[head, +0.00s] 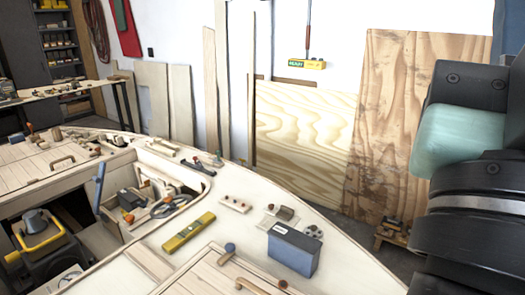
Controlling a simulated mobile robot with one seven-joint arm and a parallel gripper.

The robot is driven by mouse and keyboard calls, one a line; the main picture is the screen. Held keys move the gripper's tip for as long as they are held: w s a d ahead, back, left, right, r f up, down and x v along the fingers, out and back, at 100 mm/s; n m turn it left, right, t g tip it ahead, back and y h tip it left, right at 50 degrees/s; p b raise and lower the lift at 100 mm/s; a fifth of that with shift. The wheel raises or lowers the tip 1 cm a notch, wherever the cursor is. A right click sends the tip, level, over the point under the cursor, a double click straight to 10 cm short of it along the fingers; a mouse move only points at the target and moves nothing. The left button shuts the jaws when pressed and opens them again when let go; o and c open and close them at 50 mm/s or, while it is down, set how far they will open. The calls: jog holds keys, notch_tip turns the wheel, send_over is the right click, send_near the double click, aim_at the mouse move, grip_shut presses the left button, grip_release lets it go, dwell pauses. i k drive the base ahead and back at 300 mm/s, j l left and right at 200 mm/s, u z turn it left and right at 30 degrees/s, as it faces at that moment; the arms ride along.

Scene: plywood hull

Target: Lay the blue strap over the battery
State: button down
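A blue strap (99,187) stands up, slightly tilted, at the left side of the open cockpit well in the hull. Its lower end goes down into the well. A dark grey box that looks like the battery (130,199) sits in the well just to the right of the strap. The strap is beside this box, not over it. An orange knob-like part (127,216) is at the front of the box. My arm's links fill the right edge of the head view. My gripper is not in view.
On the pale deck (345,250) lie a yellow level (188,231), a blue and dark box (293,249), and small wooden parts. A coiled hose or cable (168,206) lies right of the battery. A yellow-handled machine (38,236) stands at the left. Plywood sheets (300,130) lean behind.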

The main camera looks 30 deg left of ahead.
aim_at(100, 179)
jog(key=i+j+u, duration=0.15)
jog(key=u, duration=0.3)
jog(key=i+u, duration=0.6)
jog(key=u, duration=0.25)
jog(key=i+u, duration=0.4)
jog(key=i+j+z, duration=0.15)
jog(key=i+j, duration=0.45)
jog(key=i+j+z, duration=0.15)
jog(key=i+j, duration=0.45)
jog(key=i+j+z, duration=0.2)
jog(key=j+z, duration=0.2)
jog(key=j, duration=0.7)
jog(key=j+z, duration=0.45)
jog(key=j, duration=0.6)
